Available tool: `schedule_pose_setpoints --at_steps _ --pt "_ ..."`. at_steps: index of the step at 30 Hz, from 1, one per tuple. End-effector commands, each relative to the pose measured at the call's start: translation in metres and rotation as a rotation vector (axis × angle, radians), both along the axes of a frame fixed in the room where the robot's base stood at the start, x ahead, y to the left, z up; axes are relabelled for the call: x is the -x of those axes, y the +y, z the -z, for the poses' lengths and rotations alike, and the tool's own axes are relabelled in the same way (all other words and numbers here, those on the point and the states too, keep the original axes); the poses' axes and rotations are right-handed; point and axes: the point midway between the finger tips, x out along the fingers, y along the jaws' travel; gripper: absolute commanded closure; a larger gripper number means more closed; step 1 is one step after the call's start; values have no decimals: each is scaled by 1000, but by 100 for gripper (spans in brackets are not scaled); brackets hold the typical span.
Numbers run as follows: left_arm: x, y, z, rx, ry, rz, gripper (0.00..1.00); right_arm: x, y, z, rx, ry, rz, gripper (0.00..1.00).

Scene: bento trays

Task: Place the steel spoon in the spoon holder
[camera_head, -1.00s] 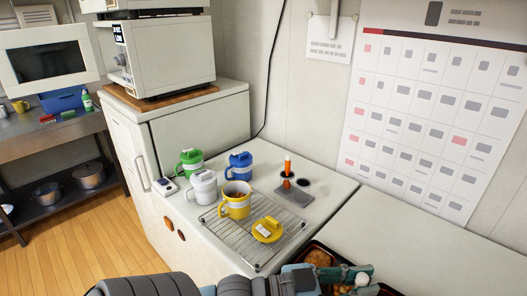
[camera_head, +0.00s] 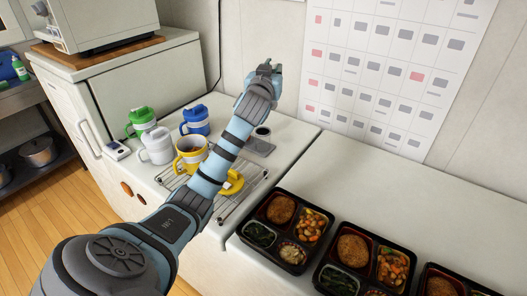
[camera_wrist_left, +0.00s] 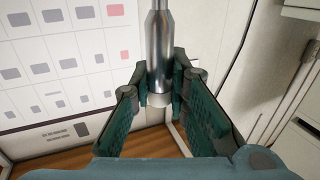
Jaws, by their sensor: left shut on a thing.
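My left gripper (camera_head: 265,68) is raised at the back, above the grey spoon holder (camera_head: 260,147) on the white counter. It also shows in the left wrist view (camera_wrist_left: 160,95), its green pads shut on a shiny steel piece with a thinner neck going up, which I take for the steel spoon (camera_wrist_left: 159,50). The spoon's upper end is out of that view, and the spoon cannot be made out in the head view. The holder has a dark round opening showing; my left arm hides its left part. My right gripper is not in view.
A yellow mug (camera_head: 191,146) and a yellow lid (camera_head: 234,187) sit on a wire rack (camera_head: 254,181), partly behind my arm. Green, white and blue mugs stand to the left. Bento trays (camera_head: 337,258) line the front right. The wall with a calendar (camera_head: 392,70) is close behind.

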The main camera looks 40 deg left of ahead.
Motion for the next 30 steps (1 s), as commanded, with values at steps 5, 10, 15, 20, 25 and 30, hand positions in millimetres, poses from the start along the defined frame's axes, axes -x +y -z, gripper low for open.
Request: schedule_pose_setpoints --at_steps 5,10,15,20,25,30 --pt "-3 34 -30 0 -1 -130 100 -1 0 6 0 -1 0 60" --pt "-2 38 7 -3 6 -147 100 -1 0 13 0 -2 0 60" --pt "-2 36 71 -3 5 -144 100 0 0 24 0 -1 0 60" --pt "-2 37 105 -4 1 -143 100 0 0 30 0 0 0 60" --pt "-2 36 138 -3 3 -142 100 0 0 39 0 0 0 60" --pt "-2 36 165 -3 0 -142 100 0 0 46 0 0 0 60"
